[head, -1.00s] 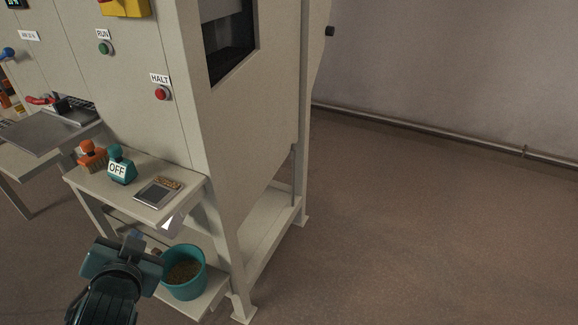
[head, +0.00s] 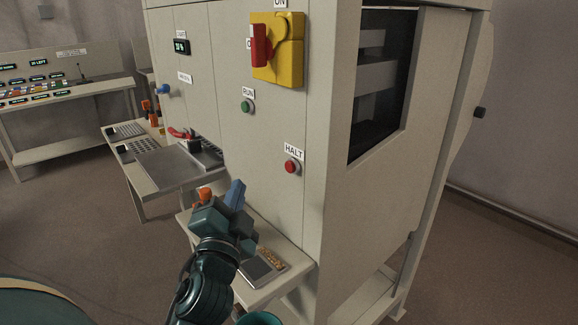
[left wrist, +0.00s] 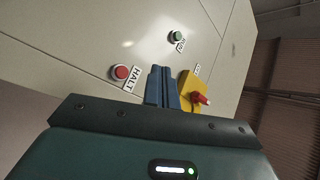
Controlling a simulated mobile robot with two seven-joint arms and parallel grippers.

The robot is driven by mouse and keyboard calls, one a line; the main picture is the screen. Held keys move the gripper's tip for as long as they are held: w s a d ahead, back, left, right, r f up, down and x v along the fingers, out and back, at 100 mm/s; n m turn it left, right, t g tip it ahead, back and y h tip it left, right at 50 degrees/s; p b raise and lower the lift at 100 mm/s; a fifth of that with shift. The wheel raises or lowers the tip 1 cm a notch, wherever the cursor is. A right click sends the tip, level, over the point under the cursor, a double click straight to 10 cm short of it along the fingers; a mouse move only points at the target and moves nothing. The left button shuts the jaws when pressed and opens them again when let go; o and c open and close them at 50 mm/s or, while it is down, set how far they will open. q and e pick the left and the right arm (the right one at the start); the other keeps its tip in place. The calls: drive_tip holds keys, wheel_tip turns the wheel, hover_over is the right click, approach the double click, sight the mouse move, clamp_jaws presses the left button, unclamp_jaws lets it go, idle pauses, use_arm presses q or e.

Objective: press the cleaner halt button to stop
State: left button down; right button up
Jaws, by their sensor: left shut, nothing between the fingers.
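The red halt button (head: 292,167) sits on the front panel of the beige machine, under a HALT label (head: 293,150). It also shows in the left wrist view (left wrist: 121,72), left of the fingers, with its label beside it. My left gripper (head: 236,194) is shut and empty, with blue fingers. In the head view it is lower left of the button, in front of the panel and apart from the button. In the left wrist view the fingers (left wrist: 162,84) point toward the panel. My right gripper is not in view.
A green RUN button (head: 247,106) and a yellow switch with a red handle (head: 277,50) are higher on the panel. A small shelf (head: 285,283) with a metal tray is below my left gripper. A metal plate (head: 165,168) juts out at left. Floor at right is clear.

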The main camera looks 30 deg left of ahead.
sight(291, 167)
use_arm(q)
drive_tip(key=w+d, duration=0.3)
drive_tip(key=w, duration=0.5)
drive_tip(key=shift+w+d, duration=0.15)
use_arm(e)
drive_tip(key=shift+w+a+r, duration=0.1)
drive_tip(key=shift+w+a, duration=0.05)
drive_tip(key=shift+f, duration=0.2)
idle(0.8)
use_arm(q)
drive_tip(key=shift+w+b, duration=0.1)
drive_tip(key=shift+b, duration=0.2)
idle(0.7)
drive_tip(key=shift+w+d, duration=0.15)
drive_tip(key=shift+w, duration=0.15)
drive_tip(key=shift+w+d, duration=0.2)
drive_tip(key=shift+w, duration=0.2)
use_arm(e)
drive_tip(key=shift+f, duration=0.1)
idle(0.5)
use_arm(q)
drive_tip(key=shift+s+a, duration=0.1)
drive_tip(key=shift+s, duration=0.05)
drive_tip(key=shift+s+a, duration=0.25)
drive_tip(key=shift+s, duration=0.45)
